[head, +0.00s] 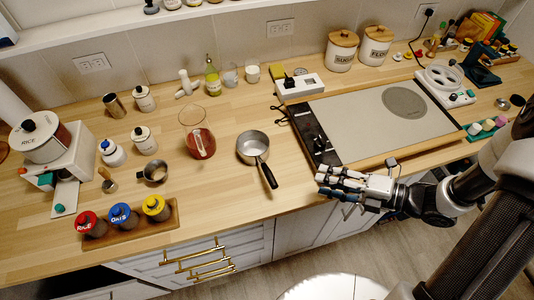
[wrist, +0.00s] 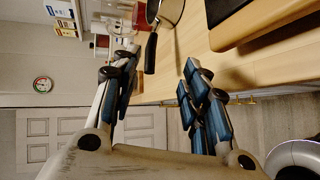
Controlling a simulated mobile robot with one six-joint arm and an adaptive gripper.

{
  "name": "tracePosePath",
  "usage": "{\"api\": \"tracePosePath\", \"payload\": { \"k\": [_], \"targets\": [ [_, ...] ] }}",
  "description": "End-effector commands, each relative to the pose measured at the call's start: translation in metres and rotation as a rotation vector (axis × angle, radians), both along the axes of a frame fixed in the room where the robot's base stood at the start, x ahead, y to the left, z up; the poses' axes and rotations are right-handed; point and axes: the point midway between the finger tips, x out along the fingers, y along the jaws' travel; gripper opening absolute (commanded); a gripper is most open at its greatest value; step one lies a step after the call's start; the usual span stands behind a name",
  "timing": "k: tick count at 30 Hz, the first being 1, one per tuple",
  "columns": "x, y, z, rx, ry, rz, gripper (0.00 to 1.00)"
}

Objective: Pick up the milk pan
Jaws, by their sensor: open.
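The milk pan (head: 253,143) is a small metal pan with a black handle. It stands upright on the wooden counter, left of the flat grey panel, and its handle points toward the front edge. In the wrist view the milk pan (wrist: 168,10) shows at the top, cut off by the frame, with its black handle (wrist: 151,52) hanging into view. My gripper (head: 322,183) is at the counter's front edge, to the right of the pan handle and apart from it. In the wrist view my gripper (wrist: 158,80) has its fingers spread apart with nothing between them.
A glass jug (head: 199,140) with red contents stands left of the pan. A rack of jars (head: 128,226) sits at the front left. A black-edged grey panel (head: 375,120) lies to the right. The counter between the pan and the front edge is clear.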

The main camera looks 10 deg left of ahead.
Motion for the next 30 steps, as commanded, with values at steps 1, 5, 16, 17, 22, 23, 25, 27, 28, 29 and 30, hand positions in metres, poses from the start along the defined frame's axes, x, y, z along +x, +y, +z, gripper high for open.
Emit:
{"api": "tracePosePath", "payload": {
  "k": [1, 5, 16, 17, 22, 23, 25, 27, 28, 29, 30],
  "targets": [
    [-0.007, 0.002, 0.0, 0.03, -0.005, 0.022, 0.41],
    [-0.014, 0.012, 0.0, 0.067, -0.017, 0.056, 0.41],
    [-0.003, 0.085, -0.021, 0.064, -0.017, 0.06, 0.41],
    [-0.002, 0.091, -0.023, 0.064, -0.018, 0.059, 0.41],
    [0.003, 0.114, -0.029, 0.064, -0.018, 0.056, 0.41],
    [0.003, 0.117, -0.029, 0.064, -0.018, 0.055, 0.41],
    [0.004, 0.12, -0.03, 0.064, -0.017, 0.054, 0.41],
    [0.004, 0.123, -0.031, 0.064, -0.018, 0.053, 0.41],
    [0.005, 0.126, -0.032, 0.064, -0.017, 0.054, 0.41],
    [0.005, 0.129, -0.033, 0.064, -0.018, 0.055, 0.41],
    [0.005, 0.134, -0.035, 0.064, -0.018, 0.056, 0.41]
  ]
}}
